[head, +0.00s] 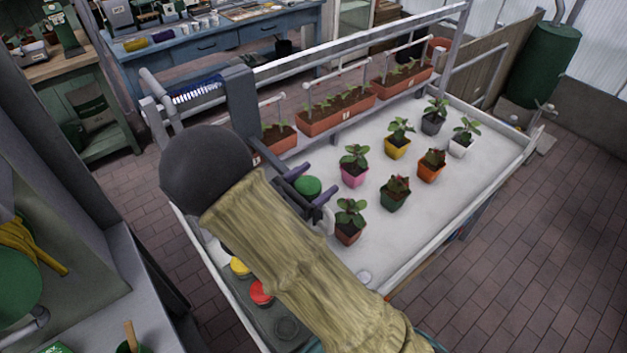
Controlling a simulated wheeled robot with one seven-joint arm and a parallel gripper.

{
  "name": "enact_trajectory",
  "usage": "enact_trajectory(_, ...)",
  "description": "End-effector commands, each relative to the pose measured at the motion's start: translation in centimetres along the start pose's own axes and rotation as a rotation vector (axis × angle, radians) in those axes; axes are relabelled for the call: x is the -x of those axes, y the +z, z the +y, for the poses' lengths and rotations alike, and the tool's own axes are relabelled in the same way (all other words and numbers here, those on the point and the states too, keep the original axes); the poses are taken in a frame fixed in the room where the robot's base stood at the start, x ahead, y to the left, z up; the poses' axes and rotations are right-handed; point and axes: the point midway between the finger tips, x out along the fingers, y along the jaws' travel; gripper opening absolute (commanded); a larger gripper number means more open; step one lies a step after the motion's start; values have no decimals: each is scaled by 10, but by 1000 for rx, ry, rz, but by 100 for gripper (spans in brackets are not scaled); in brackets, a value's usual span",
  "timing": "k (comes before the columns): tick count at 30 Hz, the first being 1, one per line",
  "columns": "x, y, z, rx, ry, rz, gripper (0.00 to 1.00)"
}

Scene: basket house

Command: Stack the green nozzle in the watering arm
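The green nozzle (307,187) shows as a round green disc between the two fingers of my gripper (308,188). The fingers lie against its two sides, above the white table (450,185); its underside is hidden. A grey upright unit (240,103) stands on the rail at the table's back left, behind my gripper and apart from the nozzle. It appears to be the watering arm; its lower end is partly hidden and no socket can be made out.
A dark tray at the table's front left holds a yellow nozzle (240,266), a red nozzle (261,292) and an empty-looking round slot (286,328), partly behind my arm. Several potted plants, including a pink pot (354,175), stand right of my gripper. Long planters (335,110) line the back.

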Motion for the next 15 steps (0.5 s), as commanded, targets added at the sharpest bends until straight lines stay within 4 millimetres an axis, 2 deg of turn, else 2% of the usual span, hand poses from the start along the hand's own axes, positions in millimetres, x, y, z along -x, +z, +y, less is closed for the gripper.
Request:
enact_trajectory(8, 0, 1, 0, 0, 0, 0, 76)
enact_trajectory(13, 0, 10, 1, -1, 0, 0, 76)
enact_trajectory(15, 10, 5, 1, -2, 4, 0, 76)
